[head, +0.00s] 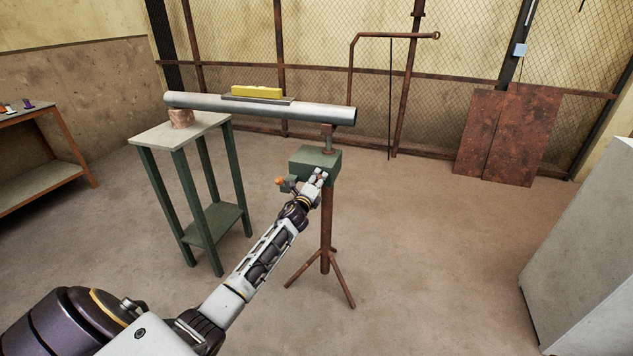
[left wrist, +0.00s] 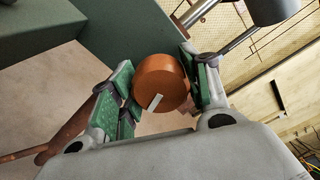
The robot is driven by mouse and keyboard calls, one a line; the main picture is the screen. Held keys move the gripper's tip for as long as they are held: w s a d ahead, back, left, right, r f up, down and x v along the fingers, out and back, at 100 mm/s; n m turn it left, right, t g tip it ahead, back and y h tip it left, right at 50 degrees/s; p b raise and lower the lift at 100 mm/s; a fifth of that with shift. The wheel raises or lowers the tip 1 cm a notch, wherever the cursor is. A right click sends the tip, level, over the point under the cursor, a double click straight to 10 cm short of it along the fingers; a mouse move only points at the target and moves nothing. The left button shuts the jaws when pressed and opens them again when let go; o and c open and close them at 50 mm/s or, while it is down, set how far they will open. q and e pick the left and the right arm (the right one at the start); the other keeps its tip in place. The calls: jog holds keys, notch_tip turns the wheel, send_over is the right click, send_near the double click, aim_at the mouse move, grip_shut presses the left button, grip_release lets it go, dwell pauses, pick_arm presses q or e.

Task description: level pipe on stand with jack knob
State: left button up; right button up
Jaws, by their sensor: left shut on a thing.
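A grey pipe (head: 210,104) rests with its left end on a brown block (head: 181,118) and its right end on a rusty stand head (head: 327,139). A yellow level (head: 257,91) lies on top of it. Below the stand head is a green jack box (head: 316,160) on a rusty tripod stand (head: 327,230). My left gripper (head: 319,175) is at the front of this box. In the left wrist view, its green-padded fingers are shut on an orange round knob (left wrist: 160,82) with a white mark. My right gripper is out of view.
A green-legged table (head: 180,133) carries the block. A small orange part (head: 281,181) sticks out left of my gripper. A wooden bench (head: 40,175) stands far left, a pale cabinet (head: 590,240) right. Rusty panels (head: 508,135) lean on the mesh fence. Floor right of the stand is clear.

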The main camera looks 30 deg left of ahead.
pick_arm(q)
jog(key=shift+n, duration=0.6)
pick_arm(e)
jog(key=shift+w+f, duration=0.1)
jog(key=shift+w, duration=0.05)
pick_arm(q)
jog(key=o, duration=1)
jog(key=shift+v, duration=6)
